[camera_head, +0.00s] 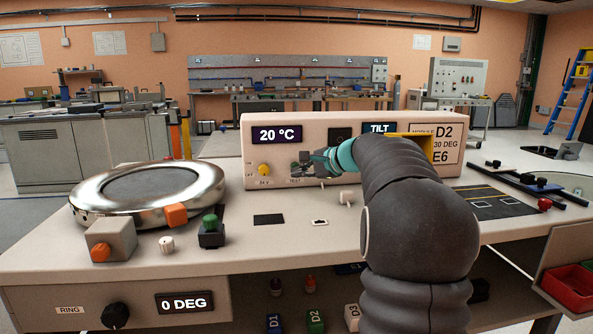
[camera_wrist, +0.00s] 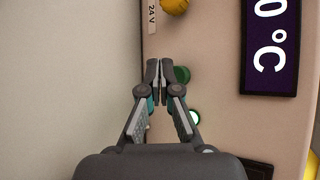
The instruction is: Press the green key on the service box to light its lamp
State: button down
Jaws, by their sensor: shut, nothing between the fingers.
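The service box (camera_head: 262,165) is a cream box at the back of the bench with a "20 °C" display. My gripper (camera_head: 302,166) is shut and empty, its fingertips at the box's lower front, right of the yellow knob. In the wrist view the shut fingertips (camera_wrist: 161,68) lie beside the round green key (camera_wrist: 182,74) and overlap its edge. I cannot tell whether they touch it. A small round lamp (camera_wrist: 194,117) with a bright white face and green rim shows beside my right finger. In the head view my gripper hides much of this area.
The yellow knob (camera_wrist: 175,6) by the "24 V" label is close to the fingertips. A chrome ring (camera_head: 100,205) and a grey block with an orange knob (camera_head: 108,240) stand on the left bench.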

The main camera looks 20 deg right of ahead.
jog(key=shift+s, duration=0.1)
jog(key=shift+s+a+f+b, duration=0.1)
jog(key=shift+s+a+b, duration=0.1)
jog(key=shift+s+b, duration=0.25)
jog(key=shift+s+a+f+b, duration=0.15)
jog(key=shift+s+b, duration=0.15)
jog(key=shift+s, duration=0.25)
jog(key=shift+s+a+r+b, duration=0.15)
jog(key=shift+s+b, duration=0.15)
jog(key=shift+s, duration=0.3)
jog(key=shift+s+a+b, duration=0.2)
jog(key=shift+s+b, duration=0.05)
jog(key=shift+s, duration=0.35)
jog(key=shift+s+a+r+b, duration=0.15)
jog(key=shift+s+b, duration=0.15)
jog(key=shift+s, duration=0.3)
jog(key=shift+f, duration=0.1)
